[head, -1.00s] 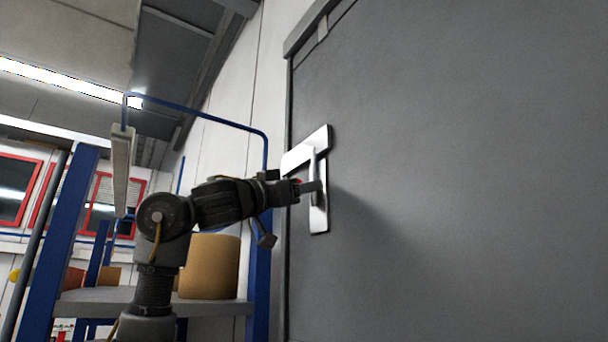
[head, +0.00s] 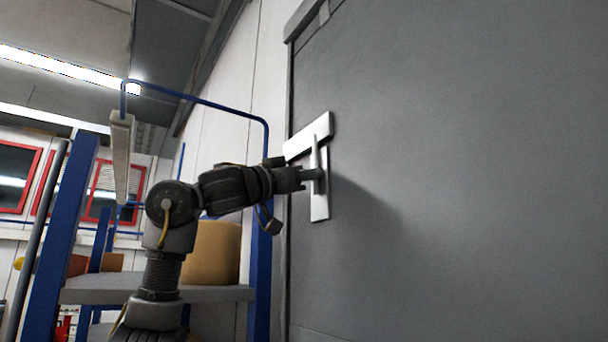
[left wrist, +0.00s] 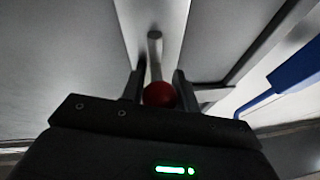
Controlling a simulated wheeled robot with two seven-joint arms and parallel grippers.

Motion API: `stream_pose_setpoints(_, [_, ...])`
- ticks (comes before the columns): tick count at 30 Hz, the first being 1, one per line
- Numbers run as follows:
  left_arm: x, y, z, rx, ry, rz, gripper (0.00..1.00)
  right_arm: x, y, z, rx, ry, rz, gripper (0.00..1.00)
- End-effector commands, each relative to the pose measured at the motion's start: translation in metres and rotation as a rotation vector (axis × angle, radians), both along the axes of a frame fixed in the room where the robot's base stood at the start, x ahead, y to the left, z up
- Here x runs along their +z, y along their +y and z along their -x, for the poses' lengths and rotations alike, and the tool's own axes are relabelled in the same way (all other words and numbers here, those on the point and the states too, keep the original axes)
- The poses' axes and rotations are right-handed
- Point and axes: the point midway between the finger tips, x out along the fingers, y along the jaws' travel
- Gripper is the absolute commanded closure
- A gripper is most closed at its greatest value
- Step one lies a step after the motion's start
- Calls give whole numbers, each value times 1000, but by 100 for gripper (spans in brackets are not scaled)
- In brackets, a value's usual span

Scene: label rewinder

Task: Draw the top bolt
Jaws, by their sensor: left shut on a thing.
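The top bolt is on the grey door (head: 450,150): a pale metal plate (head: 320,207) stands upright near the door's left edge, with a pale crosspiece (head: 305,138) at its top. In the left wrist view a round metal stem (left wrist: 155,52) ends in a red knob (left wrist: 158,94). My left gripper (head: 308,176) reaches in from the left at the plate's middle. Its jaws (left wrist: 159,88) are shut on the red knob, one finger on each side. The knob is hidden by the gripper in the head view. My right gripper is not in view.
A blue-framed rack (head: 262,275) with a grey shelf (head: 90,290) stands at left, bearing a tan roll (head: 213,252). A pale bar (head: 121,155) hangs from its blue tube. A white wall (head: 230,105) lies behind. The door face right of the bolt is clear.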

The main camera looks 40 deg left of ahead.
Motion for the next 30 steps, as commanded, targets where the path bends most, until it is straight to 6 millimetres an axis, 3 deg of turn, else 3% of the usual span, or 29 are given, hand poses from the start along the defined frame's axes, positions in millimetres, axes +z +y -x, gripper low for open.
stream_pose_setpoints(12, [-50,0,0,0,-1,0,100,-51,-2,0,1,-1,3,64])
stream_pose_setpoints(22, [-51,-1,-2,1,5,-5,100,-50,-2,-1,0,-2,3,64])
stream_pose_setpoints(23, [-52,-1,-2,1,5,-5,68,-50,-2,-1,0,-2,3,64])
stream_pose_setpoints(27, [-51,-1,-1,0,4,-4,50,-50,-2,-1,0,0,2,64])
stream_pose_setpoints(30, [-50,-1,-1,0,3,-3,49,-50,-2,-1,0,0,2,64])
